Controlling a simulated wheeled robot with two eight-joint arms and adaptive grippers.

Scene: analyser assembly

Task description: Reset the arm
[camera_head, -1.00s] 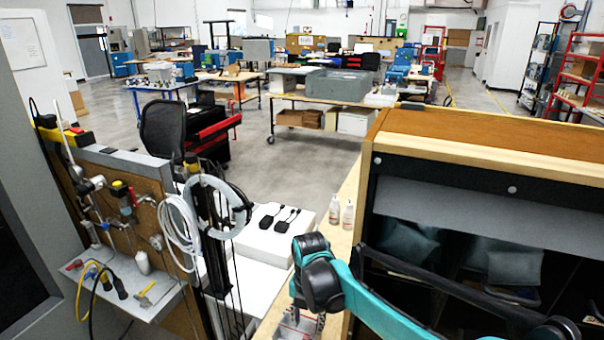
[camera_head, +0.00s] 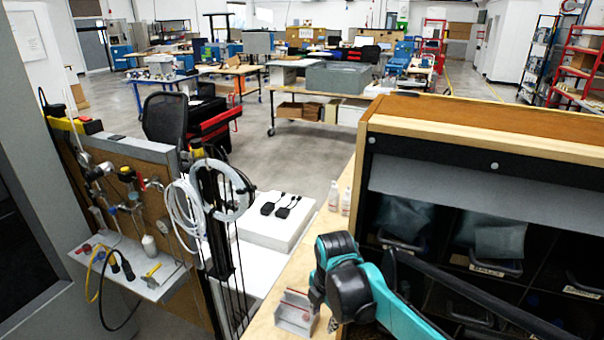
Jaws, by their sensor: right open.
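My right arm (camera_head: 393,309), teal with black joints, comes in from the bottom right, in front of the cabinet. Its wrist is bent down over the wooden bench. My right gripper (camera_head: 333,324) is only partly visible below the black wrist joint, at the lower edge of the picture. It is open, and I see nothing held in it. A small clear or grey box (camera_head: 295,316) with a reddish edge stands on the bench just left of the gripper, apart from it. My left gripper is not in view.
The wooden cabinet (camera_head: 480,135) with dark labelled bins stands close at the right. Two small white bottles (camera_head: 346,201) stand on the bench (camera_head: 268,328). A pegboard (camera_head: 150,180) with cables and fittings is at the left. A white block (camera_head: 275,224) holds two black items. Open floor lies behind.

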